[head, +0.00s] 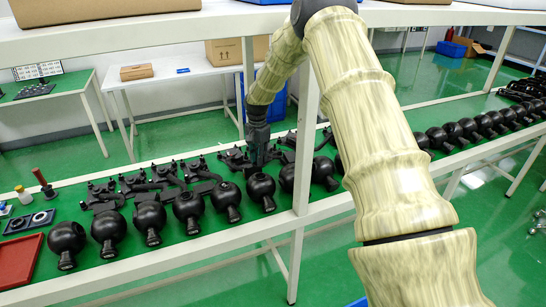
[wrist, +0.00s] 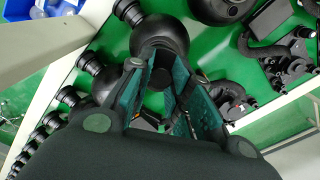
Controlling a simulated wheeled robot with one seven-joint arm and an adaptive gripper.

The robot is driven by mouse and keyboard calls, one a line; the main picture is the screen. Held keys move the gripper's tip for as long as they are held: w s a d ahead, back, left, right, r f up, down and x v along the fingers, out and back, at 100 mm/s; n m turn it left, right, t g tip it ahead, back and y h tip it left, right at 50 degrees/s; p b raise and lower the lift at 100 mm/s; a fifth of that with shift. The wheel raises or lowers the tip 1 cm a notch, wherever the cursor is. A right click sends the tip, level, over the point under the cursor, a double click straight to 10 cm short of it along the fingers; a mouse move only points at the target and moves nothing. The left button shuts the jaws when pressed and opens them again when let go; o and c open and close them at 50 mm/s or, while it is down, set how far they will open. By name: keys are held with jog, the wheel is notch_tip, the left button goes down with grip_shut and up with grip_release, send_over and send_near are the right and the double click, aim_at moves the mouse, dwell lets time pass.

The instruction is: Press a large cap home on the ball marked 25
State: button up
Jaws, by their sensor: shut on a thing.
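Black balls with short necks stand in a row on the green bench top; one ball (head: 261,188) is just in front of and below my gripper (head: 257,160). No number can be read on any ball, so I cannot tell which is 25. In the wrist view a black ball (wrist: 178,31) lies just beyond the fingertips. My gripper (wrist: 160,80) points down and is shut on a small dark round thing (wrist: 157,52), mostly hidden by the fingers. It may be a large cap, but I cannot tell. Whether it touches the ball is unclear.
Black bracket-like parts (head: 150,183) lie behind the balls. A red tray (head: 20,262) and a dark plate with rings (head: 28,222) are at the left end. A white upright (head: 306,140) and upper shelf (head: 150,32) frame the bench close to my arm.

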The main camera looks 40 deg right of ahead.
jog(key=shift+w+d+r, duration=0.15)
jog(key=shift+d+r, duration=0.2)
jog(key=shift+r, duration=0.1)
jog(key=b, duration=0.2)
send_over(260, 176)
jog(key=shift+d+f, duration=0.1)
jog(key=shift+f, duration=2.95)
jog(key=shift+r+p, duration=0.1)
jog(key=shift+p, duration=0.55)
jog(key=shift+f+b, duration=0.3)
jog(key=shift+f, duration=0.5)
jog(key=o, duration=0.8)
jog(key=shift+c, duration=0.2)
